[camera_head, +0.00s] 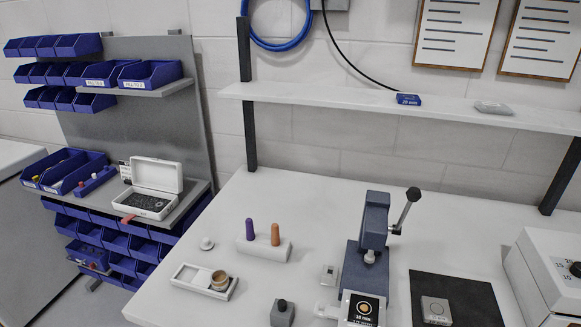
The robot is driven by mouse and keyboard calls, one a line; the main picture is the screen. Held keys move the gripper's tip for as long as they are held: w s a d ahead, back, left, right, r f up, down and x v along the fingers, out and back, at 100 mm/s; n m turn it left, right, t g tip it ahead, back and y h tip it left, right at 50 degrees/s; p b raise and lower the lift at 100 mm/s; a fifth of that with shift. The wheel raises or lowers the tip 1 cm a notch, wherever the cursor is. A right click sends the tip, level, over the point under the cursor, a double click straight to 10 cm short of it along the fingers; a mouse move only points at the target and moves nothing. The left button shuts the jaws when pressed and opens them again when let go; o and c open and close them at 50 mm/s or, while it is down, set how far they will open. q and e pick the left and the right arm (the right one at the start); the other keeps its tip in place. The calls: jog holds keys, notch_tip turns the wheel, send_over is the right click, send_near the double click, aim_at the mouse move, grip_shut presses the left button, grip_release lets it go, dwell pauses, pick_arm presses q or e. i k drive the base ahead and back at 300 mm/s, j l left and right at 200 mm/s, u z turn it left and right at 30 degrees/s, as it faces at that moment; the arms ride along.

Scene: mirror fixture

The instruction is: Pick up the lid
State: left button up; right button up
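No part is plainly marked as the lid. A small white round piece with a raised knob (207,244), which may be the lid, lies on the white table. In front of it, a white tray (190,276) holds a small round container with a tan top (219,280) at its right end. A white case (148,199) with its hinged cover raised stands on the shelf of the bin rack at left. Neither of my grippers is in view.
A white block (263,250) holds a purple and an orange peg. A blue-grey lever press (371,250) stands at the middle, with a dark mat (470,296) and white box (548,270) to its right. A raised shelf (340,102) spans the back.

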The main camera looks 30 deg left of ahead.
aim_at(207, 245)
jog(key=u, duration=1.35)
